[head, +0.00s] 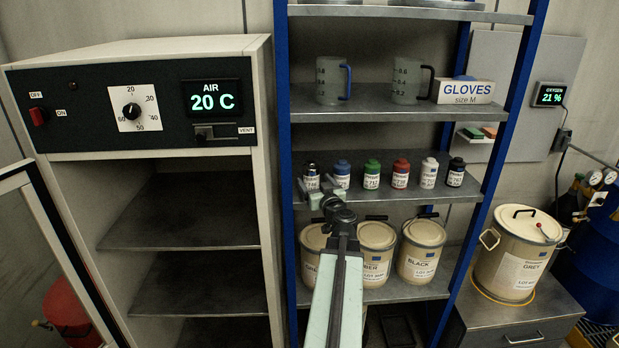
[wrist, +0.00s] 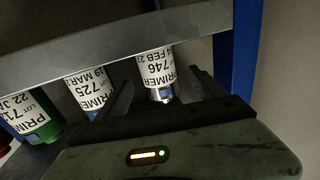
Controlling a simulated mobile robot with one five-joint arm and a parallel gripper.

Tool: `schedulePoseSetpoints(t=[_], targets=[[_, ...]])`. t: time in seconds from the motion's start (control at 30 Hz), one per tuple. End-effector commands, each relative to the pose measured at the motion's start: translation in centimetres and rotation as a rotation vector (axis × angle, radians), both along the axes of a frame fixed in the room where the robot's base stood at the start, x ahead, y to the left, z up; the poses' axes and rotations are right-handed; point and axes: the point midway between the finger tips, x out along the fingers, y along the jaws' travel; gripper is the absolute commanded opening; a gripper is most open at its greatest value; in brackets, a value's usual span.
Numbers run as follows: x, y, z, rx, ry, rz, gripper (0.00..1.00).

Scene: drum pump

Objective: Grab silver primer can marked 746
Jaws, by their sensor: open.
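The silver primer can marked 746 (head: 311,171) stands at the left end of the middle shelf in the head view, its lower part hidden by my gripper. In the wrist view the picture is upside down, and the can (wrist: 156,68) shows its white label with 746 and a shiny silver top. My gripper (head: 317,190) is at the shelf's front left. In the wrist view my gripper (wrist: 163,92) is open, with one dark finger on each side of the can. I cannot tell whether either finger touches it.
A blue-topped can marked 725 (wrist: 90,90) stands close beside it, near one finger. Green (head: 372,174), red (head: 400,173), white (head: 429,173) and black (head: 456,172) cans continue along the shelf (head: 470,197). A blue post (head: 283,120) is close on the left. Large pails (head: 421,250) stand below.

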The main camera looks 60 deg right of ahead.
Motion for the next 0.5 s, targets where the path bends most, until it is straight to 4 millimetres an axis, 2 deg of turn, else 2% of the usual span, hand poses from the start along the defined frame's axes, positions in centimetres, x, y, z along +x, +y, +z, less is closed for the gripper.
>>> schedulePoseSetpoints(t=[0.3, 0.5], targets=[[3.7, -3.4, 0.2, 0.000, 0.000, 0.002, 0.79], [3.8, -3.3, 0.2, 0.000, 0.000, 0.002, 0.79]])
